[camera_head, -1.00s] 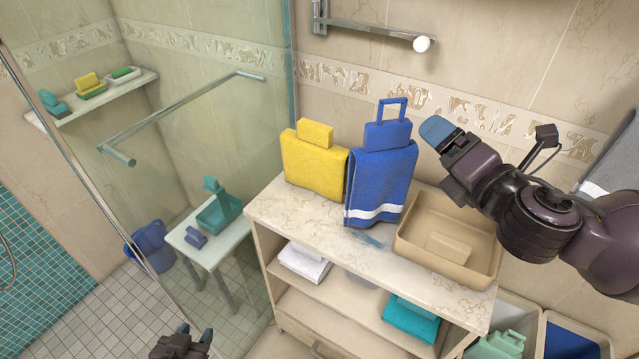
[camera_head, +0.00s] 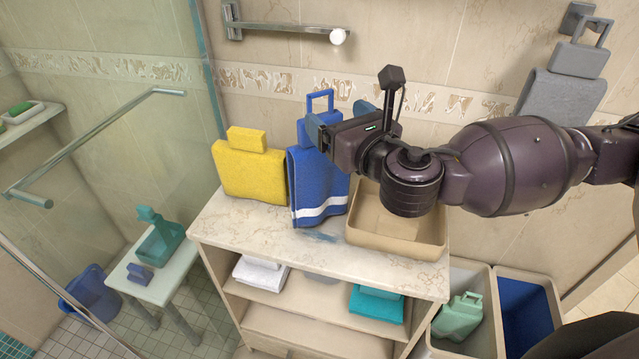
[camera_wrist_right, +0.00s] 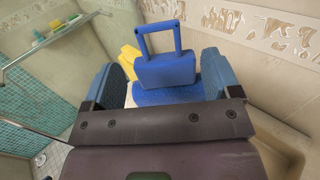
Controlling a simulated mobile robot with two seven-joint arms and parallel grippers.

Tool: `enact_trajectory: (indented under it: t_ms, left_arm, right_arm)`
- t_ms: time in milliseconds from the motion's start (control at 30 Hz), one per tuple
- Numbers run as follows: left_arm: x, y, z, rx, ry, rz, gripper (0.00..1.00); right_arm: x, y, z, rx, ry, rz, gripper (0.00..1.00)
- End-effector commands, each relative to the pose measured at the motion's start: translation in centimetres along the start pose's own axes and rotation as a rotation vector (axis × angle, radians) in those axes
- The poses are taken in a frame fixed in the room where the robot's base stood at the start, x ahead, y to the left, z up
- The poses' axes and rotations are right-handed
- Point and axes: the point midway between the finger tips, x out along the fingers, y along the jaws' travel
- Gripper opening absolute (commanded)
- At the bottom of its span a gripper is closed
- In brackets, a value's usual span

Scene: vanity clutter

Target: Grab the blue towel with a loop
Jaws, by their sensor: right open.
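The blue towel (camera_head: 318,190) has a white stripe near its lower edge and a blue block with an upright loop (camera_head: 320,100) on top. It stands on the marble-topped counter, right beside a yellow towel (camera_head: 248,172). My right gripper (camera_head: 335,125) is open at the towel's upper right, partly covering its top block. In the right wrist view the towel's block and loop (camera_wrist_right: 165,68) show between and beyond the two blue fingers (camera_wrist_right: 158,85). I cannot tell whether the fingers touch it. My left gripper is out of view.
A beige basin (camera_head: 395,240) stands on the counter (camera_head: 260,232) just right of the towel, under my right arm. A grey towel (camera_head: 562,95) hangs on the wall at right. Bins (camera_head: 530,310) stand at lower right. The counter's front edge is clear.

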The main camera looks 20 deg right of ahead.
Motion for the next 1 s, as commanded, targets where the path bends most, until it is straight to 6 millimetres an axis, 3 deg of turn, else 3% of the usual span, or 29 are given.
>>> enact_trajectory:
  t_ms: [267,600,900,1000]
  left_arm:
    - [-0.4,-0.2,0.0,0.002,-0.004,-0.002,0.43]
    - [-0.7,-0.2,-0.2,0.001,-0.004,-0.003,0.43]
    - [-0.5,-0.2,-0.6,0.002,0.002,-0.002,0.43]
    - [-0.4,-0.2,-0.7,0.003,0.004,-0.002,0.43]
  right_arm:
    - [1.8,0.0,0.2,0.001,0.000,0.001,0.83]
    - [5.9,0.0,0.2,0.001,-0.001,0.000,0.83]
    - [6.2,0.0,0.1,0.001,0.000,0.001,0.83]
    - [6.2,0.0,0.1,0.001,0.000,0.001,0.68]
